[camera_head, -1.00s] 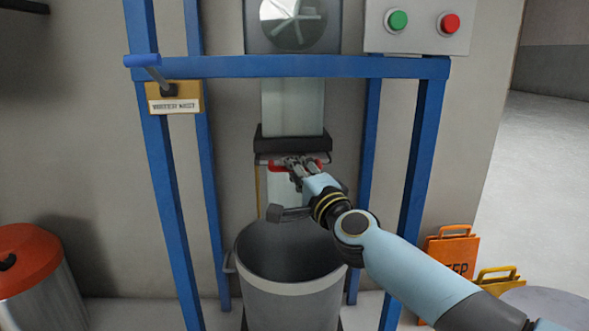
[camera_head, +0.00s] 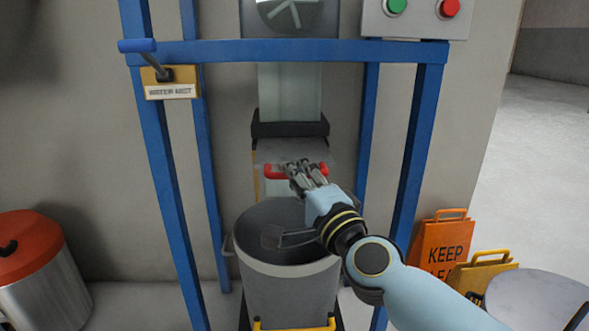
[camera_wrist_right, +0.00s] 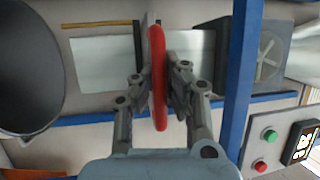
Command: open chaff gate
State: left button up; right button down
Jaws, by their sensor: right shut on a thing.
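The chaff gate is a flat grey plate (camera_head: 285,150) that sticks out toward me below the dark collar of the chute (camera_head: 289,124). A red handle (camera_head: 274,171) runs across its front edge. My right gripper (camera_head: 301,168) is shut on this handle. In the right wrist view, the red handle (camera_wrist_right: 158,60) stands between the two fingers of my right gripper (camera_wrist_right: 158,90). The fingers cover the middle of the handle in the head view. My left gripper is in neither view.
A grey bin (camera_head: 290,292) stands under the gate, close below my right forearm. Blue frame posts (camera_head: 165,190) flank it on both sides. A crank handle (camera_head: 138,46) is at upper left.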

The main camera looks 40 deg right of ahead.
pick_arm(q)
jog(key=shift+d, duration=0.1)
pick_arm(e)
jog(key=shift+f, duration=0.15)
jog(key=c, duration=1.4)
grip_release()
jog(key=shift+o, duration=0.3)
jog(key=shift+s, duration=0.1)
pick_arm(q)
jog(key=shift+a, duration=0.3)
pick_arm(e)
jog(key=v, duration=1.1)
jog(key=shift+s, duration=0.35)
